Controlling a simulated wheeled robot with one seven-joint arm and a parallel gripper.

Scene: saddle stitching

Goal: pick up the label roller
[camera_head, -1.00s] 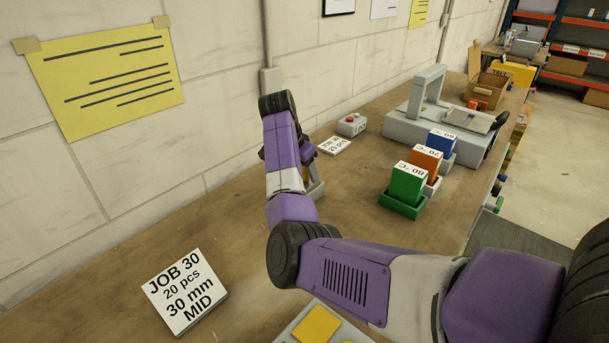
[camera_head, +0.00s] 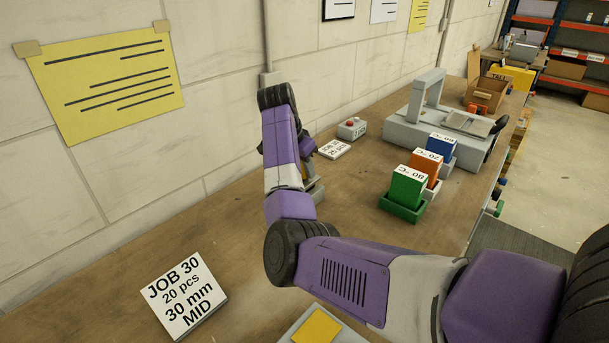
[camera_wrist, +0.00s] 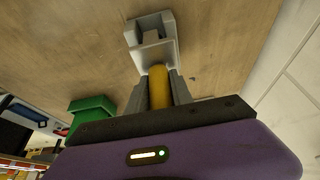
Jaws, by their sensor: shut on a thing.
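My gripper (camera_wrist: 161,92) is shut on the yellow handle of the label roller (camera_wrist: 158,80), with one finger on each side. In the wrist view a light grey holder-like part (camera_wrist: 150,42) lies just beyond the fingertips; I cannot tell whether it belongs to the roller or is a stand. In the head view my gripper is mostly hidden behind my purple wrist, and only a little yellow and grey shows beside it. I cannot tell whether the roller is clear of the bench.
The wooden bench (camera_head: 235,240) runs along the wall. A job card (camera_head: 183,293) stands in front. Green (camera_head: 407,190), orange (camera_head: 424,167) and blue (camera_head: 440,147) blocks stand to the right, before a grey machine (camera_head: 408,125). A small card (camera_head: 334,149) and red-button box (camera_head: 351,128) lie beyond my gripper.

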